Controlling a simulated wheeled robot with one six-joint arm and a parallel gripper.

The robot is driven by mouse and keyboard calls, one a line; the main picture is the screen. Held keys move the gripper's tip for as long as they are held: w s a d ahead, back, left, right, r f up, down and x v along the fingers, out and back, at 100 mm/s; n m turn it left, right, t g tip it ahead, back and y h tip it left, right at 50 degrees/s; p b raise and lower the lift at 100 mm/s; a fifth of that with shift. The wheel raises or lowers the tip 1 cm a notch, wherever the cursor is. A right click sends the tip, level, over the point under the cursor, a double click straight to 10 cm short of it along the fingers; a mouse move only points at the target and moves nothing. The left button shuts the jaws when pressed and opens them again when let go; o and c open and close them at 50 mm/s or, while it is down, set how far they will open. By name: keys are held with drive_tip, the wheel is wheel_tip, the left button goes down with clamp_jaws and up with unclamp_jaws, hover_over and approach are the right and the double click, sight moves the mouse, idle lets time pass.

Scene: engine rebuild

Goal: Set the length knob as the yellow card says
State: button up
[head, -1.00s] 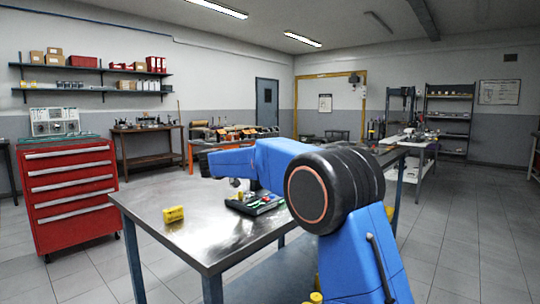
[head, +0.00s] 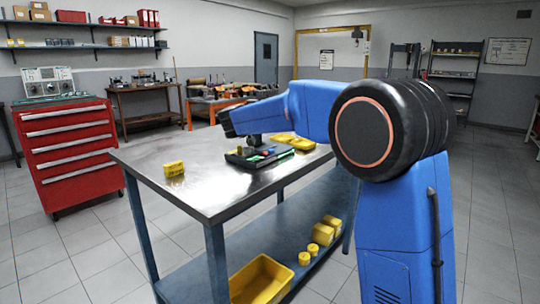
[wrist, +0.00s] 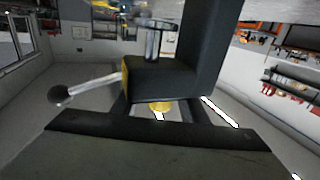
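A small yellow block or card (head: 174,168) stands on the left part of the metal table (head: 200,190); any writing on it is too small to read. I cannot pick out the length knob for certain. My gripper (head: 254,140) is small and dark in the head view, below my blue forearm and over or near a black tray. In the wrist view a black block (wrist: 160,78) with a yellow side and a ball-ended lever (wrist: 90,91) show close up; I cannot tell whether the gripper holds them. Its fingers are not clear.
The black tray (head: 236,160) holds coloured parts, with a yellow tray (head: 292,142) behind it. The lower shelf carries a yellow bin (head: 262,280) and several yellow pieces. A red drawer cabinet (head: 70,150) stands at left. The table's front left is clear.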

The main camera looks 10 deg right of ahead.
drive_tip(key=s+a+n+t+y, duration=0.1)
drive_tip(key=s+a+n+y, duration=0.2)
drive_tip(key=s, duration=0.6)
drive_tip(key=s+a+n+t+y, duration=0.1)
drive_tip(key=s+n+t+y, duration=0.1)
drive_tip(key=s+y, duration=0.5)
drive_tip(key=s+f+n+g+y, duration=0.1)
drive_tip(key=s+f, duration=0.1)
drive_tip(key=s, duration=0.2)
drive_tip(key=s+a+f+n+g+y, duration=0.1)
drive_tip(key=s+f, duration=0.2)
drive_tip(key=s, duration=0.1)
drive_tip(key=s+f+n+g, duration=0.1)
drive_tip(key=s+f, duration=0.1)
drive_tip(key=s, duration=0.3)
drive_tip(key=shift+a+f+g+y, duration=0.15)
drive_tip(key=shift+a+g+y, duration=0.15)
drive_tip(key=shift+y, duration=0.1)
drive_tip(key=shift+s+f+n, duration=0.3)
drive_tip(key=shift+s+f, duration=0.05)
drive_tip(key=shift+s, duration=0.05)
